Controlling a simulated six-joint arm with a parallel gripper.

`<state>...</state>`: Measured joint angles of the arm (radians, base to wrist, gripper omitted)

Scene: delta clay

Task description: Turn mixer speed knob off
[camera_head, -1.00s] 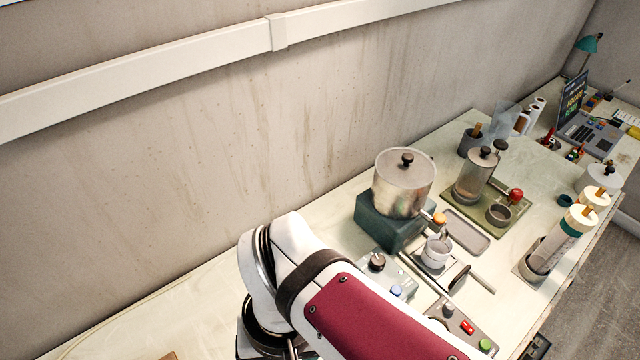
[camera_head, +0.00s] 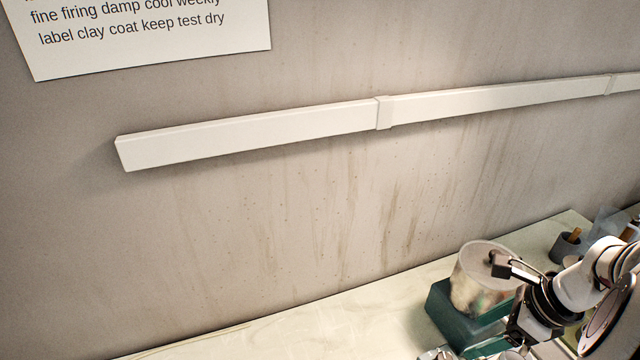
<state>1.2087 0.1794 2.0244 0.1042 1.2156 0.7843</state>
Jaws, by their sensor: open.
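I cannot make out a speed knob now; the area in front of the base is cut off by the frame's bottom edge and partly covered by my arm.
The pale worktop (camera_head: 300,325) is bare to the left of the base. A grey cup (camera_head: 565,247) with a wooden-handled tool stands behind at the right. A white rail (camera_head: 260,130) and a printed sheet (camera_head: 150,35) are on the wall.

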